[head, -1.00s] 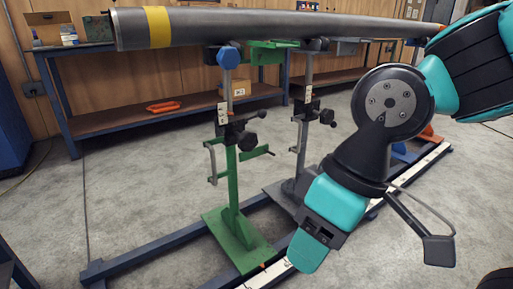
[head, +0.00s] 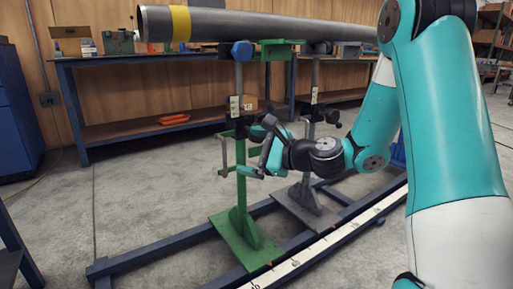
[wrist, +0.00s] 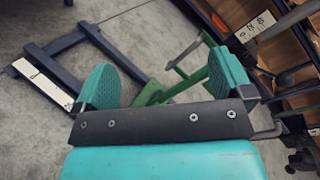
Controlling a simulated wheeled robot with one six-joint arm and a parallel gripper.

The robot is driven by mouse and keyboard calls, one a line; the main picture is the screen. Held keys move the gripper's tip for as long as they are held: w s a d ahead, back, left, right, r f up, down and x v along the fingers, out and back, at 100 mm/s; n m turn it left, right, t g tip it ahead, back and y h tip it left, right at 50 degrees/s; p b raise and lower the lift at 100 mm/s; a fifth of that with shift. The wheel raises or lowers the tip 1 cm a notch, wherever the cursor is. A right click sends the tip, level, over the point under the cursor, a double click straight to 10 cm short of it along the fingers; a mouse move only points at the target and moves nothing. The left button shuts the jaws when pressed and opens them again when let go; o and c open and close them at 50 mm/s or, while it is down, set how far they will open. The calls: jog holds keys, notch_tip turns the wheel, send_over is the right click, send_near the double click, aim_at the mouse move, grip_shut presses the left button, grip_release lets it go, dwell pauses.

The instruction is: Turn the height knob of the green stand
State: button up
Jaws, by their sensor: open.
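The green stand (head: 242,197) stands upright on a flat green base, with a blue hexagonal part (head: 242,51) near its top under the pipe (head: 290,27). Dark fittings sit on its post at mid height, partly covered by my gripper, so I cannot clearly pick out the height knob. My gripper (head: 262,153) is beside the post, on its right side in the head view. In the wrist view my gripper (wrist: 164,82) has its two teal fingers wide apart with nothing gripped. Green bars of the stand (wrist: 178,83) show beyond and between the fingers.
A grey stand (head: 306,190) stands close behind, to the right. Blue floor rails (head: 150,255) and a white scale strip (head: 320,243) run under the stands. A workbench (head: 110,145) with an orange tray (head: 174,119) is at the back.

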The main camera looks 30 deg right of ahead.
jog(key=d+f+m+t+h, duration=0.3)
jog(key=d+m+h, duration=0.3)
jog(key=d+m, duration=0.6)
jog(key=w+d+n+p, duration=0.1)
jog(key=w+p, duration=1.1)
jog(key=p, duration=0.9)
jog(key=shift+r+h, duration=0.2)
jog(key=shift+h, duration=0.2)
jog(key=shift+w+f+b, duration=0.2)
jog(key=shift+w, duration=1.35)
jog(key=shift+w+f+b, duration=0.15)
jog(key=shift+w+b, duration=0.05)
jog(key=shift+w, duration=1.3)
jog(key=c, duration=0.9)
